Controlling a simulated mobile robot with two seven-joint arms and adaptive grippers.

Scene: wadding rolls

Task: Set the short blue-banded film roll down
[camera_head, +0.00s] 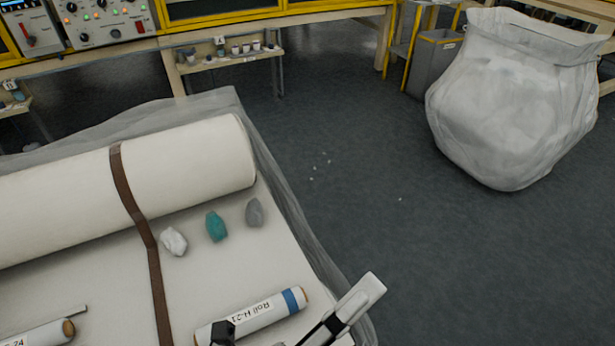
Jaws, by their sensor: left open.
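The short blue-banded film roll (262,315) is white, labelled "Roll H-21", with a blue band near its brown-cored right end. It appears to lie on the white wadding sheet (215,280) at the bottom of the head view. My left gripper (290,312) is open at the bottom edge. A dark finger part overlaps the roll's near left end and a pale finger stands to its right. Whether either finger touches the roll cannot be told. My right gripper is not in view.
A large white wadding roll (195,160) with a brown strap (128,190) lies behind. White (173,241), teal (216,226) and grey (254,212) lumps sit before it. Another labelled roll (40,334) is at lower left. A big plastic-wrapped bag (515,105) stands on the floor.

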